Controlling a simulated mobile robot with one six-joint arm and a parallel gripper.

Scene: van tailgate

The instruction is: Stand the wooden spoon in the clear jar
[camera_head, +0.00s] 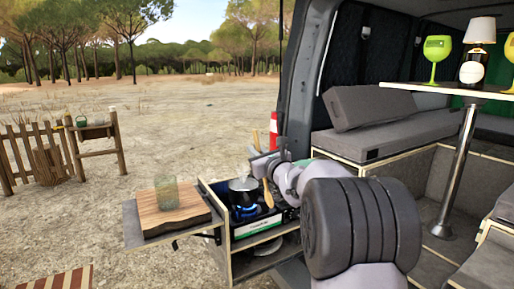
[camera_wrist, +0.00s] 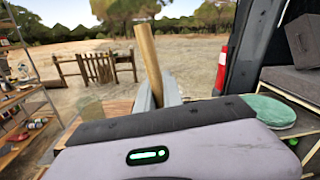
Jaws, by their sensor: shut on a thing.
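The clear jar (camera_head: 166,191) stands upright on a wooden board (camera_head: 171,216) at the left. It also shows, greenish and faint, in the wrist view (camera_wrist: 91,107). My gripper (camera_head: 262,165) is shut on the wooden spoon (camera_head: 268,195) and holds it roughly upright, slightly tilted. The spoon is to the right of the jar, apart from it, by the stove. In the wrist view the spoon (camera_wrist: 148,62) rises from between the fingers (camera_wrist: 160,97). The grip point is partly hidden by my own wrist.
A pot (camera_head: 243,190) sits on a lit stove (camera_head: 250,212), with blue flame, between the jar and my arm. The board beside the jar is bare. A table (camera_head: 465,92) with green goblets is inside the van.

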